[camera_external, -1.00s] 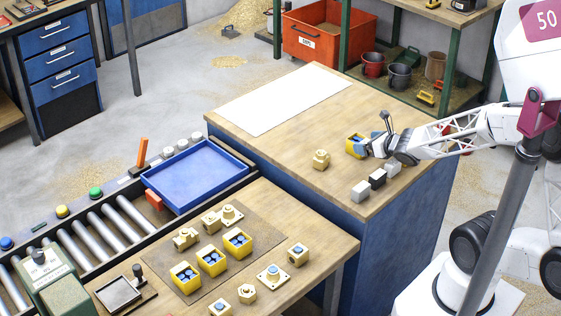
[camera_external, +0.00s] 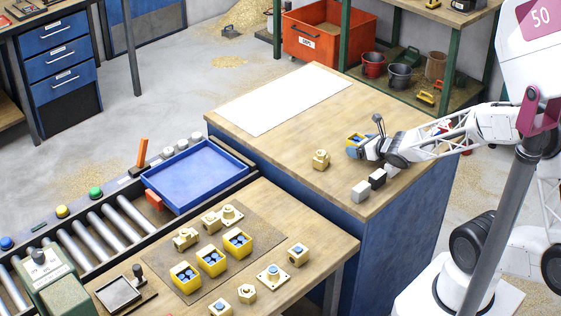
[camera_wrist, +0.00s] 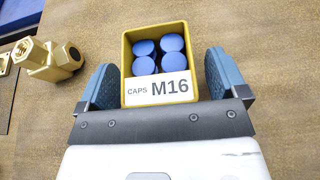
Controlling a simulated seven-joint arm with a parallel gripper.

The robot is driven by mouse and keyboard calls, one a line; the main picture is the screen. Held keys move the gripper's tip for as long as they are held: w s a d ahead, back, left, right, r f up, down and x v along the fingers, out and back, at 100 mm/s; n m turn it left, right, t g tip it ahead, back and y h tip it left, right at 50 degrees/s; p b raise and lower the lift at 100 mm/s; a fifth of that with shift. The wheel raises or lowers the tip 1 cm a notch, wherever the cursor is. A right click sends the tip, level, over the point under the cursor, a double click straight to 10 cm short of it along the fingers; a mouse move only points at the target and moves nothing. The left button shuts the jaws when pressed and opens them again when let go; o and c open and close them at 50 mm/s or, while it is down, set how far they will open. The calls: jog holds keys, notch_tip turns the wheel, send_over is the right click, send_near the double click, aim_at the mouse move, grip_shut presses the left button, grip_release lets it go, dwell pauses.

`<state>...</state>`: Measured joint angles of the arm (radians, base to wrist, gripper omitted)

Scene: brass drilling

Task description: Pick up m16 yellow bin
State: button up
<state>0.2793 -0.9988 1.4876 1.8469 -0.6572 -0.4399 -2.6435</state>
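The M16 yellow bin (camera_wrist: 128,48) stands upright on the wooden worktop in the wrist view, with several blue caps inside and a white "CAPS M16" label facing me. My gripper (camera_wrist: 160,82) is open, with one blue finger on each side of the bin and gaps between the fingers and its walls. In the external view the bin (camera_external: 355,137) sits on the right-hand bench, partly hidden by my gripper (camera_external: 359,150).
A brass fitting (camera_wrist: 50,58) lies left of the bin; it also shows in the external view (camera_external: 321,160). Grey and black blocks (camera_external: 377,178) stand near the bench's front edge. A white sheet (camera_external: 283,98) covers the back left. Other yellow bins (camera_external: 211,262) stand on the lower table.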

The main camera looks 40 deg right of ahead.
jog(key=c, duration=1)
jog(key=shift+r, duration=0.1)
jog(key=shift+r, duration=4.95)
